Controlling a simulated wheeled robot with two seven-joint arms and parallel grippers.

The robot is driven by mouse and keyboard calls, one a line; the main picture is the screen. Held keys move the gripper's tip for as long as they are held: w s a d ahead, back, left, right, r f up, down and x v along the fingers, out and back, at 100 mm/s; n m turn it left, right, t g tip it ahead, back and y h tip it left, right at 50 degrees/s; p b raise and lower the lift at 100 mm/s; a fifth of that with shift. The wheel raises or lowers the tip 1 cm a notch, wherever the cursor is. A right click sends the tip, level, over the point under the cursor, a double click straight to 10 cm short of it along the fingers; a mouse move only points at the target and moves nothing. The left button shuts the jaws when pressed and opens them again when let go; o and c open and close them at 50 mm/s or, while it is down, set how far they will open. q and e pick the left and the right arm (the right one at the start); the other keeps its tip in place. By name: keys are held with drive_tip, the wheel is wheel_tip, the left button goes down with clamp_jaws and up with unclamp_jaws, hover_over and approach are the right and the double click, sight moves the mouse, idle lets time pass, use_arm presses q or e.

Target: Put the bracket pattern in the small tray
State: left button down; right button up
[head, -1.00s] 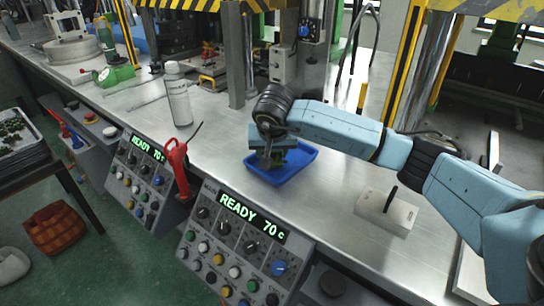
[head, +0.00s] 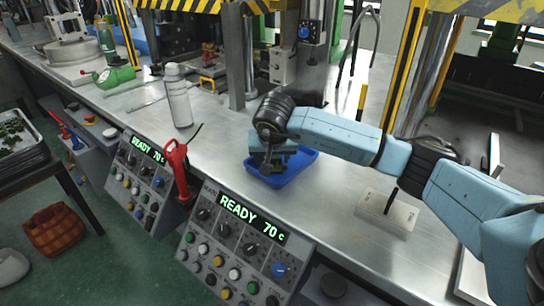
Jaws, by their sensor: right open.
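The small tray (head: 305,168) is blue and shallow and sits on the metal bench in the middle of the head view. My right gripper (head: 271,165) points down over the tray's left part, with its jaws open. A small green piece (head: 287,157), which looks like the bracket pattern, shows in the tray right beside the fingers. The gripper partly hides it, so I cannot tell its full shape or whether a finger touches it. My left gripper is not in view.
A clear bottle (head: 178,97) and a red-handled tool (head: 177,165) are left of the tray. A pale block with a black peg (head: 386,212) lies to the right. Control panels (head: 235,240) line the bench front. A steel post (head: 234,55) stands behind.

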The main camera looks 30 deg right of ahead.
use_arm(q)
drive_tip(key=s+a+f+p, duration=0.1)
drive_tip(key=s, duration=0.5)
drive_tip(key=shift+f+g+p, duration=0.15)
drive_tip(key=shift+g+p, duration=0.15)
drive_tip(key=shift+p, duration=0.1)
use_arm(e)
drive_tip(key=v, duration=1.2)
